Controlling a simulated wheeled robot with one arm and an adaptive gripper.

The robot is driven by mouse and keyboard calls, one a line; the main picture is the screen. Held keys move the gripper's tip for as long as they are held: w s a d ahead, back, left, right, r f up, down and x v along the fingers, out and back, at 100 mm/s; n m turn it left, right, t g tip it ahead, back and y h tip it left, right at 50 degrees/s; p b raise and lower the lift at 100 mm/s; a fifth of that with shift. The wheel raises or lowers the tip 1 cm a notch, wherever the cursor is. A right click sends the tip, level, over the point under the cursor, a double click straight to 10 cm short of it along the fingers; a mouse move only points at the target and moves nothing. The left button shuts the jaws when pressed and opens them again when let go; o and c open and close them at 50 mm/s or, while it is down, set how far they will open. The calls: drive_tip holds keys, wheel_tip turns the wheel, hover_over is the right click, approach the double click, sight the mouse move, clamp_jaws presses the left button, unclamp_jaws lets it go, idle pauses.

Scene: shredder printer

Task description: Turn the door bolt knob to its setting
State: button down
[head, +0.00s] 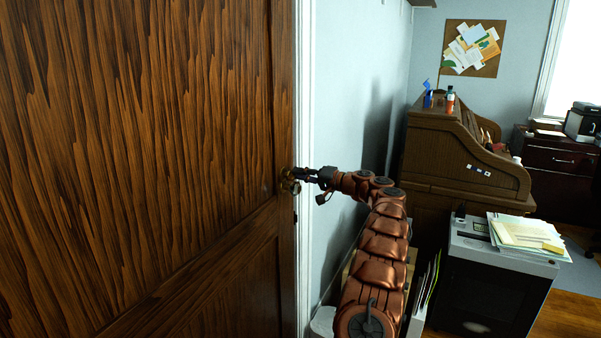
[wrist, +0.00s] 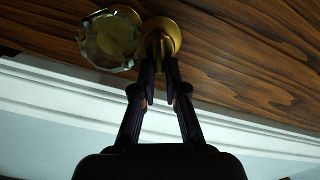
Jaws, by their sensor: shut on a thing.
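The door (head: 150,150) is dark-grained brown wood and fills the left of the head view. The door bolt knob (wrist: 162,38) is a small brass piece on a round brass plate near the door's edge, at the top middle of the wrist view. My gripper (wrist: 162,65) comes to it from below in that view, with its two fingertips closed on the knob, which hides part of it. In the head view my gripper (head: 298,177) is at the door's edge, and the bolt knob cannot be told apart there.
A faceted glass doorknob (wrist: 110,40) sits just left of my fingertips. The white door frame (head: 304,120) runs beside the door. To the right stand a shredder (head: 490,285) with papers (head: 525,235) on top and a wooden desk (head: 455,150).

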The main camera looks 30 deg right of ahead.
drive_tip(key=shift+f, duration=0.1)
idle(0.3)
drive_tip(key=c, duration=1.2)
unclamp_jaws()
